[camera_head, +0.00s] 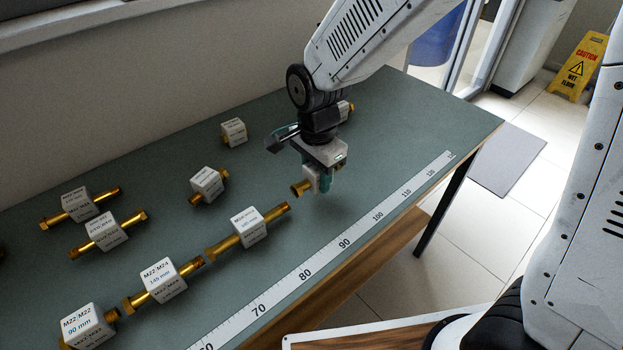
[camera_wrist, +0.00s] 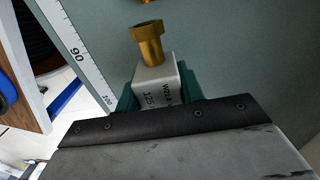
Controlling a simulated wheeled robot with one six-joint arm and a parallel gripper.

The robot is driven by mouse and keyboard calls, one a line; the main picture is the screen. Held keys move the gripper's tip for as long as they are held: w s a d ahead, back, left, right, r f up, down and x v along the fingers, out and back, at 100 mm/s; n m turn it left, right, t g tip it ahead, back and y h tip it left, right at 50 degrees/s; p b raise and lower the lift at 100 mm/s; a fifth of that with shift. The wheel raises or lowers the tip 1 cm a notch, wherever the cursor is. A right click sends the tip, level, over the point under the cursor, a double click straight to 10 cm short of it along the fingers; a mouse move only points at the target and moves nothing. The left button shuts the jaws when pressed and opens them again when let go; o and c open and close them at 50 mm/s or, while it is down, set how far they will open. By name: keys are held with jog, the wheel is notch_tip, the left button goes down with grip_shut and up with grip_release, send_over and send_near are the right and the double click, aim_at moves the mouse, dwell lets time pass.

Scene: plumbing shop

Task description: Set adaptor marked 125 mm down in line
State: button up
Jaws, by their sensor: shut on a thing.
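My gripper (camera_head: 323,186) is shut on a white-block adaptor (camera_head: 311,177) with a brass hex end. In the wrist view the held adaptor (camera_wrist: 157,84) shows "125" on its block between the green fingertips, brass end pointing away. It is over the green table, just beyond the right end of a row; a small gap to the table seems to show. The row holds the 90 mm adaptor (camera_head: 86,328), the 135 mm adaptor (camera_head: 163,280) and a third adaptor (camera_head: 249,227) whose label is too small to read. The held adaptor's brass end faces the third one, apart from it.
A white ruler strip (camera_head: 318,262) runs along the table's front edge beside the row. Behind stand other adaptors: two at left (camera_head: 80,205) (camera_head: 106,232), one mid-table (camera_head: 207,182), one farther back (camera_head: 233,132), one partly behind my arm (camera_head: 344,109). Table right of my gripper is clear.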

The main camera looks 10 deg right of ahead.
aim_at(314, 186)
jog(key=shift+w+a+f, duration=0.1)
jog(key=shift+w+f, duration=0.1)
jog(key=shift+f, duration=0.75)
jog(key=shift+w+a+f, duration=0.1)
jog(key=shift+w+f, duration=0.05)
jog(key=shift+f, duration=0.75)
jog(key=shift+f, duration=0.2)
jog(key=o, duration=1.1)
jog(key=shift+c, duration=0.2)
